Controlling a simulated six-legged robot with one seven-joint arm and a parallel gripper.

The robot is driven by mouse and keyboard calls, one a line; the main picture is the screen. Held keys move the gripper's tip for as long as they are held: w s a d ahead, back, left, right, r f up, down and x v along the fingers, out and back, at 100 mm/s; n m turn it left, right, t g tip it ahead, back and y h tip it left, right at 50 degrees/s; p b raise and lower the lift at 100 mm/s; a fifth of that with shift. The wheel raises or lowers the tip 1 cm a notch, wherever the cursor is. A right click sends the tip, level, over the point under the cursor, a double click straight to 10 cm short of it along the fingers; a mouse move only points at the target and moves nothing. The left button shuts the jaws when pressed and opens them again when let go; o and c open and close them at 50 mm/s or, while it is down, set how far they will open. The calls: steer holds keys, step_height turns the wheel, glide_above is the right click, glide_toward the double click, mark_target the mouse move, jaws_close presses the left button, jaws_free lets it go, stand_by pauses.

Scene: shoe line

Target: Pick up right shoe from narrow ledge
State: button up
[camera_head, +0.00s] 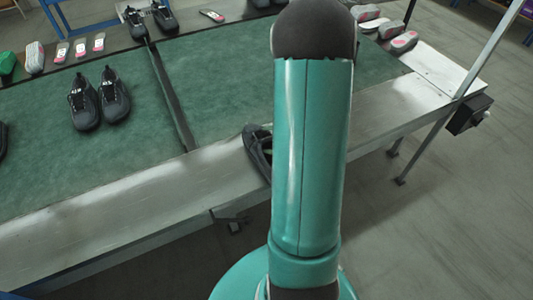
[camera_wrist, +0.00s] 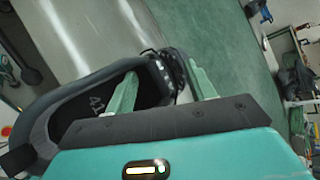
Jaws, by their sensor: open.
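A dark shoe (camera_head: 255,148) rests on the narrow bare metal ledge (camera_head: 205,172) at the front of the line, partly hidden behind my arm. In the wrist view the shoe (camera_wrist: 62,125) fills the left side, its opening towards me and the size mark 41 on its insole. My gripper (camera_wrist: 163,70) is open at the shoe's laced side. One finger overlaps the shoe opening, and the other is to the right, past the laces. I cannot tell whether either finger touches the shoe. My gripper is hidden in the head view.
A pair of dark shoes (camera_head: 100,100) stands on the green mat (camera_head: 40,130). More dark shoes (camera_head: 150,20) and several soles (camera_head: 403,41) lie along the far side. A metal post (camera_head: 490,50) with a black box (camera_head: 468,115) stands at the right end. The floor beyond is open.

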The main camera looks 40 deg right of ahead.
steer(key=shift+x, duration=0.8)
steer(key=shift+a, duration=0.1)
jaws_close()
steer(key=shift+r, duration=0.1)
